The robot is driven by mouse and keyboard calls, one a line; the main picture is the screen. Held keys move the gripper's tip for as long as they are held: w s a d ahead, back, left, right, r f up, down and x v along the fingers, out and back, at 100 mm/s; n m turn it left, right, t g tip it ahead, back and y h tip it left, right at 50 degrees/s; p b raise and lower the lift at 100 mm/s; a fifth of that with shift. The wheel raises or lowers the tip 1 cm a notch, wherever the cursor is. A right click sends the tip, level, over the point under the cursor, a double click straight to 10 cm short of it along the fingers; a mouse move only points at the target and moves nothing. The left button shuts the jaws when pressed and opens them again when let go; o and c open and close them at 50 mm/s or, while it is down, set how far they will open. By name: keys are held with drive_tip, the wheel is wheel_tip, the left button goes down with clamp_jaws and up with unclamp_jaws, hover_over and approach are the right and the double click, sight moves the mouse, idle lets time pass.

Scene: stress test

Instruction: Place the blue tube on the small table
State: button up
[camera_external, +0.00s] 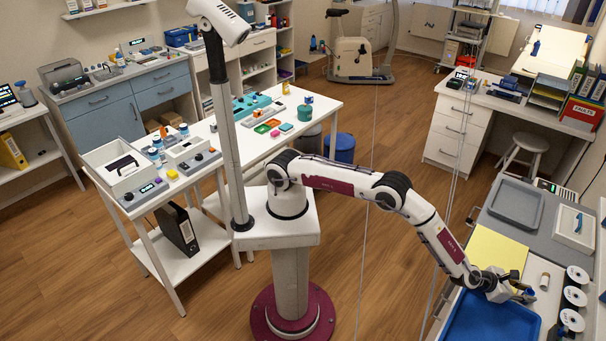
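My gripper (522,287) is at the lower right, low over the workbench, between a yellow sheet (494,252) and a blue tray (487,322). A small bluish spot shows at its fingertips, too small to tell whether it is a tube or part of the gripper. I cannot tell whether the fingers are open or shut. A slim blue-green item (578,223) lies in a white box (568,240) at the right; I cannot tell if it is the blue tube. A white table (262,155) with small coloured items stands left of my arm; I cannot tell which table is the small one.
A small pale cylinder (545,281) stands just right of my gripper. Several white discs (572,297) line the bench's right side. A grey tray (517,203) lies behind the yellow sheet. A white stool (523,143) stands beyond the bench. Thin vertical lines cross the open floor.

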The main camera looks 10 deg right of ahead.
drive_tip(key=shift+r, duration=0.1)
drive_tip(key=shift+c, duration=0.3)
wheel_tip(320, 180, up, 10)
idle(0.6)
idle(0.8)
